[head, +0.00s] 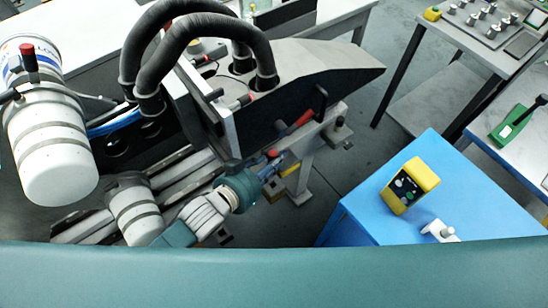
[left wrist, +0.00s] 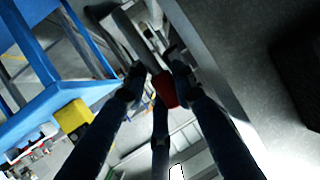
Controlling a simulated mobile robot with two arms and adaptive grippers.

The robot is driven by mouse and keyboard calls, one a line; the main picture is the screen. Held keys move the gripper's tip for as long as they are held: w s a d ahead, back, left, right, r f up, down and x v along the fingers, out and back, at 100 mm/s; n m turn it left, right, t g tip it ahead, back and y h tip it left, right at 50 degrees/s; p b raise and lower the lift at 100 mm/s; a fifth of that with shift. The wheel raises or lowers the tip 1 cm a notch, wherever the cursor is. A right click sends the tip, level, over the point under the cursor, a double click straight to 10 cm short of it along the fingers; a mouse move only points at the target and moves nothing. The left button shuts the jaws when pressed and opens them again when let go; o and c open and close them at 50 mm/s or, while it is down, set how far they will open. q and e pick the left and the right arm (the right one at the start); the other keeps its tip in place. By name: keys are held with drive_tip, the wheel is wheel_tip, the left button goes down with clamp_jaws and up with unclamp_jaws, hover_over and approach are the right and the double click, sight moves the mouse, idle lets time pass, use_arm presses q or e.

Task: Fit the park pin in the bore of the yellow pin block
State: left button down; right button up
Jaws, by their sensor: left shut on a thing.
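My left gripper (head: 268,168) reaches in beside the grey machine, low in front of its rail. In the left wrist view its fingers (left wrist: 155,84) are shut on a red-ended piece (left wrist: 166,90), which I take to be the park pin. Its red end also shows at the fingertips in the head view (head: 272,153). The pin's other end is hidden. A small yellow patch (head: 291,170) shows just beyond the gripper; it may be the yellow pin block, but its bore cannot be seen. My right gripper is not in view.
The grey machine (head: 325,75) with thick black hoses stands over the work spot. A red handle (head: 305,118) sticks out close to the gripper. A blue cabinet (head: 365,215) at the right carries a yellow button box (head: 410,185). Floor is open between them.

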use_arm(q)
drive_tip(key=shift+s+r, duration=0.1)
drive_tip(key=shift+s, duration=0.05)
drive_tip(key=shift+p, duration=0.3)
wheel_tip(320, 180, down, 2)
drive_tip(key=shift+f+b, duration=0.1)
drive_tip(key=shift+b, duration=0.75)
drive_tip(key=shift+f+b, duration=1.25)
drive_tip(key=shift+f, duration=0.6)
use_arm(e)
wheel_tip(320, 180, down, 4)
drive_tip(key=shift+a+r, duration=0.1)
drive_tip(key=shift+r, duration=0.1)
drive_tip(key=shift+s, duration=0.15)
use_arm(q)
drive_tip(key=shift+p, duration=0.7)
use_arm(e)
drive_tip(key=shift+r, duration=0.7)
use_arm(q)
drive_tip(key=shift+f+b, duration=0.9)
drive_tip(key=shift+f, duration=0.3)
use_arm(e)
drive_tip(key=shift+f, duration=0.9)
use_arm(q)
drive_tip(key=shift+f+b, duration=1.75)
drive_tip(key=shift+f, duration=0.75)
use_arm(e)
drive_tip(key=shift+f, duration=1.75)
